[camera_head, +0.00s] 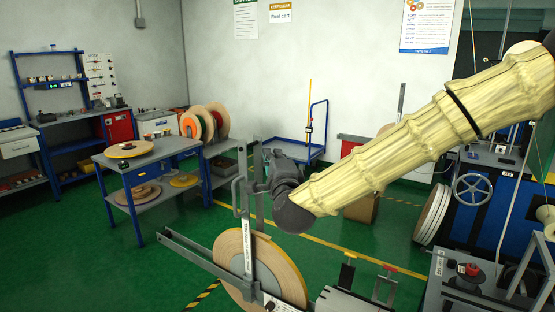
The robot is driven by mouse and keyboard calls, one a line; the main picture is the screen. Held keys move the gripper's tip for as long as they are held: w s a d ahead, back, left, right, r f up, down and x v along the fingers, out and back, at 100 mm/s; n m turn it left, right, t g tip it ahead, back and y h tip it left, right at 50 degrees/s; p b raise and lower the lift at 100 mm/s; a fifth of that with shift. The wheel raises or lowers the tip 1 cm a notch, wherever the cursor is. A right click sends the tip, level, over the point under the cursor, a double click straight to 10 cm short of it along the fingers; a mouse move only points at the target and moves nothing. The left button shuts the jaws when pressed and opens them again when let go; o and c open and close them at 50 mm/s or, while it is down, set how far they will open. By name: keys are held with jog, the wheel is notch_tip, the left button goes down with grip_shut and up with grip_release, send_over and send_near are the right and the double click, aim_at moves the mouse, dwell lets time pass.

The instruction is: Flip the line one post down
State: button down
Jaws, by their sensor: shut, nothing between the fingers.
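My arm in a pale yellow sleeve reaches in from the right. Its dark grey end and my gripper (241,196) are at the picture's middle, above a large tan tape reel (280,268). My gripper looks shut and empty; its fingers are small here and partly blend with the grey metal behind. A pale upright post (247,246) with small markings stands in front of the reel, just below my gripper. I cannot tell whether they touch. A thin pale line (473,38) hangs at the upper right. Its link to any post is hidden by my arm or out of view.
A grey frame rail (195,258) runs beside the reel. A grey table (165,153) with flat reels stands at left, a blue cart (300,149) behind. At right are a machine with a handwheel (473,190) and a control box (461,286). Green floor is open at lower left.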

aim_at(259, 143)
jog(key=shift+w+a+r+p, duration=0.25)
jog(key=shift+w+a, duration=0.1)
jog(key=shift+a, duration=0.3)
jog(key=shift+w+a+r+p, duration=0.1)
jog(key=shift+w+a+p, duration=0.1)
jog(key=shift+w+a, duration=0.3)
jog(key=shift+a, duration=0.25)
jog(key=shift+w, duration=0.1)
